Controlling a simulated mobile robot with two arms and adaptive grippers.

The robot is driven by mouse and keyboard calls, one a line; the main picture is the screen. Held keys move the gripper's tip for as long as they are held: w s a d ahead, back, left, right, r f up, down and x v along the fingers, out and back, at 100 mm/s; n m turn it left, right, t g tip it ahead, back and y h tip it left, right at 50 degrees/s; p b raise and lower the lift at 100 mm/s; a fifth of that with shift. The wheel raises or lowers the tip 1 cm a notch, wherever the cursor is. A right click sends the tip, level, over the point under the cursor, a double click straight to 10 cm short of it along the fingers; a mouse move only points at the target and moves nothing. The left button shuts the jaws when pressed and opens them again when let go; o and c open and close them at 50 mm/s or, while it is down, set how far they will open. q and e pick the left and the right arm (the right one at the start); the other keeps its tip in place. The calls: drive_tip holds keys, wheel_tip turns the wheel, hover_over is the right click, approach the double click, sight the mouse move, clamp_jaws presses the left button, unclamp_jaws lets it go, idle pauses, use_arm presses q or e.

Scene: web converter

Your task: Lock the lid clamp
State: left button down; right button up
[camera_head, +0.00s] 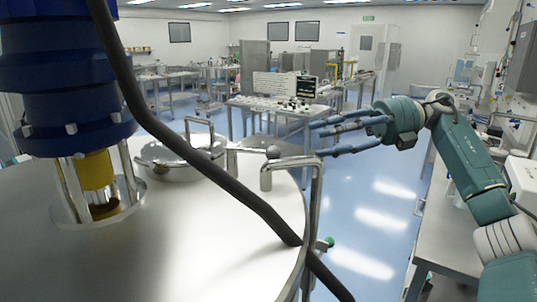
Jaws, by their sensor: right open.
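A large steel vessel top (200,255) fills the lower left. On it sits a small round hatch lid (165,155) with a raised bar handle (199,128). A metal rod beside the lid ends in a round knob (272,152); it looks like the lid clamp, but its locked or unlocked state cannot be told. My right gripper (316,139) reaches in from the right with its blue fingers spread and pointing left. It is open and empty, apart from the knob and to its right. My left gripper is not in view.
A thick black cable (185,140) crosses the vessel top in front of the lid. A blue motor (65,90) stands at the left. A bent steel rail (316,190) rises at the vessel's right edge. A table with instruments (270,103) stands behind; the blue floor is open between.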

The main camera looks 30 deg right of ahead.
sight(272, 151)
drive_tip(key=shift+n+g, duration=0.3)
drive_tip(key=x, duration=0.3)
drive_tip(key=p+x, duration=0.1)
drive_tip(key=x, duration=0.3)
drive_tip(key=s+x, duration=0.1)
drive_tip(key=x, duration=0.2)
drive_tip(key=shift+a+p, duration=0.35)
drive_tip(key=shift+a, duration=0.1)
drive_tip(key=shift+x, duration=0.75)
drive_tip(key=shift+d+f, duration=0.1)
drive_tip(key=shift+c, duration=0.5)
clamp_jaws()
